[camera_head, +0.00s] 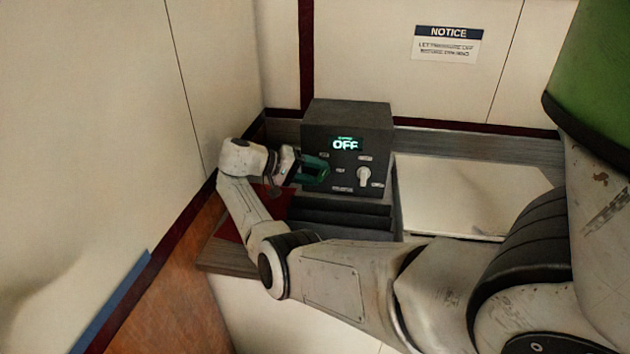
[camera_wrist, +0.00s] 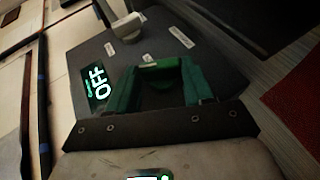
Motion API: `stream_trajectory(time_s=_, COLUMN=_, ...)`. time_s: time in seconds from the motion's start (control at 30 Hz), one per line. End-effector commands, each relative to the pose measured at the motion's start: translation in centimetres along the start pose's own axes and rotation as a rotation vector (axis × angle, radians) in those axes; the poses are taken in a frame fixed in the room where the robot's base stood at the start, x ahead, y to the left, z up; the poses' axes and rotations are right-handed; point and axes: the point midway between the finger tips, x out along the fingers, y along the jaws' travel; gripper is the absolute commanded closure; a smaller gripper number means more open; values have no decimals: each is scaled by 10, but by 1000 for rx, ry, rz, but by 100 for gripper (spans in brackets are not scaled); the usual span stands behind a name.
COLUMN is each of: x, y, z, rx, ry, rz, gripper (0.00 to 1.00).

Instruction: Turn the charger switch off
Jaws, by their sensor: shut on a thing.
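A dark grey control box (camera_head: 348,115) stands on the counter, with a lit display (camera_head: 345,144) reading OFF. The display also shows in the wrist view (camera_wrist: 97,84). A white rotary knob (camera_head: 363,177) is on the right of the box's front and also shows in the wrist view (camera_wrist: 127,27). My gripper (camera_head: 320,172), with green fingers, is at the left part of the front, apart from the white knob. In the wrist view my gripper (camera_wrist: 162,72) is against the panel.
Small white labels surround the switch places. A pale flat panel (camera_head: 460,195) is on the counter to the right. A notice sign (camera_head: 447,44) hangs on the back wall. The left wall (camera_head: 90,130) is close to my wrist. A red mat (camera_head: 232,229) lies below it.

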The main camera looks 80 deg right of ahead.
Motion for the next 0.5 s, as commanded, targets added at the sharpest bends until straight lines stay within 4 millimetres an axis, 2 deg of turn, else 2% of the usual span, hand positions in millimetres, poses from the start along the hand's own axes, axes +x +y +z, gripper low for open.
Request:
stream_trajectory(time_s=0.03, x=2, y=-7, z=0, rx=-16, ry=4, rz=38, gripper=79)
stream_trajectory(time_s=0.5, x=0, y=-10, z=0, rx=-112, ry=5, rz=267, gripper=79)
